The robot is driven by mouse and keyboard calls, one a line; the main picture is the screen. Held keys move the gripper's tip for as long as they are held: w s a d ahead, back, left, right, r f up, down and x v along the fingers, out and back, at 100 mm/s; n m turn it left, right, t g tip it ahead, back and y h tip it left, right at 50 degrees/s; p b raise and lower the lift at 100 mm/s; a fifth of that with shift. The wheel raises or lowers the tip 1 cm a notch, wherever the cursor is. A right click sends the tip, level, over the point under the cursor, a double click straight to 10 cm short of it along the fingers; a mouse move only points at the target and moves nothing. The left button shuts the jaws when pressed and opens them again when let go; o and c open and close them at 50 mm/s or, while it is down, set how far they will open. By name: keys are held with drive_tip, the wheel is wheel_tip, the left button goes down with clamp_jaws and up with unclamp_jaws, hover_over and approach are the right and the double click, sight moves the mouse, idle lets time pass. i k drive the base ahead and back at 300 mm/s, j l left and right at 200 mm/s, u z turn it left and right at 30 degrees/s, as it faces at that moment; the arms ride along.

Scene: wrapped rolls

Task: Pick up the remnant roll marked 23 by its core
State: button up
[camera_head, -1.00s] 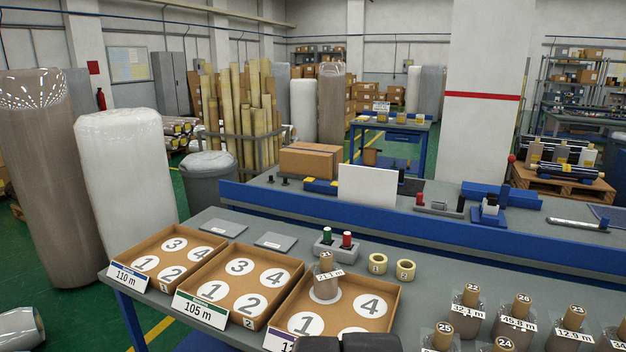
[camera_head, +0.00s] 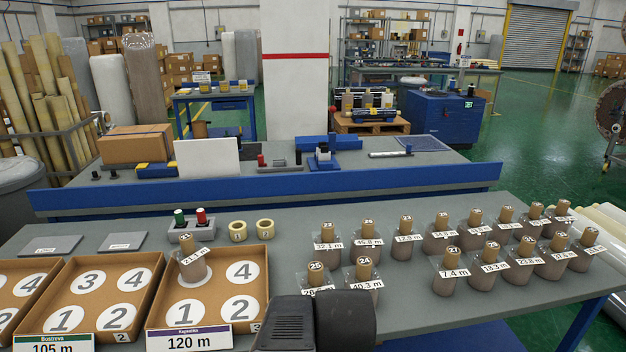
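The remnant roll marked 23 (camera_head: 327,239) stands upright on the grey table, at the left end of the back row of rolls. It is a short brown roll in clear wrap with a tan core sticking up and a label reading 32.1 m. Roll 26 (camera_head: 368,236) stands close to its right, and roll 25 (camera_head: 316,278) stands in front of it. A dark part of my arm (camera_head: 345,322) shows at the bottom edge, in front of these rolls. My gripper's fingers are not visible.
Several more wrapped rolls stand to the right, including roll 24 (camera_head: 364,274). A cardboard tray (camera_head: 262,262) on the left holds one roll on a numbered circle. Two yellow rings (camera_head: 265,227) and a grey holder (camera_head: 192,233) sit behind it. A blue-edged bench (camera_head: 260,183) runs behind.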

sight(404, 235)
drive_tip(key=z, duration=0.95)
